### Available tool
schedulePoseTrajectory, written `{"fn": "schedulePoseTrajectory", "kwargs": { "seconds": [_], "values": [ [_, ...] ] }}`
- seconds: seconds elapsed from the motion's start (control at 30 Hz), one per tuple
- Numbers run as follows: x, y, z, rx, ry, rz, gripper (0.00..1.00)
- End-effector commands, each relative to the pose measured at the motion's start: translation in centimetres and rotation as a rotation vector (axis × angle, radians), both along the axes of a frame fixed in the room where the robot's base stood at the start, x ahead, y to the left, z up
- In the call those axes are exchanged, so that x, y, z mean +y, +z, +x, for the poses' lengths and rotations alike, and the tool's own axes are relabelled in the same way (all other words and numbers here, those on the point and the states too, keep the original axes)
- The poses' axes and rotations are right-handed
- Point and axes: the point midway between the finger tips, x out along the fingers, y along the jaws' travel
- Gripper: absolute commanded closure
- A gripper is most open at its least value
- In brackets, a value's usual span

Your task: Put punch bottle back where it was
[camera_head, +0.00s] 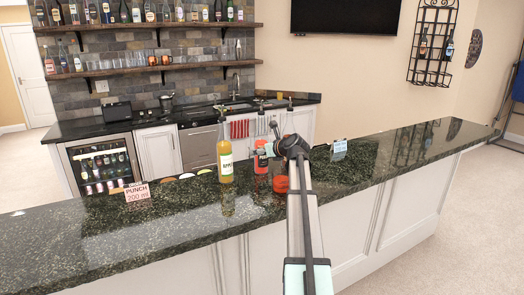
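My gripper (268,150) is at the bottle's upper right side. It is small and partly covered by my arm, so I cannot tell whether its fingers close on the bottle. I also cannot tell whether the bottle's base touches the counter. A sign reading "PUNCH 200 ml" (138,193) stands on the counter to the left.
A taller yellow-orange bottle (225,151) stands just left of the red one. A small bluish sign (339,148) stands to the right. The dark speckled counter (75,237) is clear at its left and right ends. Bottle shelves (150,69) are on the back wall.

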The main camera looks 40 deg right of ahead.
Motion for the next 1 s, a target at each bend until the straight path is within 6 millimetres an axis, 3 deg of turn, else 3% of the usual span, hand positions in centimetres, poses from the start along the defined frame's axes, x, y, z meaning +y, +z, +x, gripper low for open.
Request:
{"fn": "schedulePoseTrajectory", "kwargs": {
  "seconds": [0.37,0.8,1.0],
  "values": [
    [0.1,0.4,-0.8,0.000,0.000,0.001,0.14],
    [0.3,3.3,-8.1,-0.001,-0.001,-0.002,0.14],
    [0.3,4.4,-10.4,0.000,-0.001,0.000,0.14]
  ]
}}
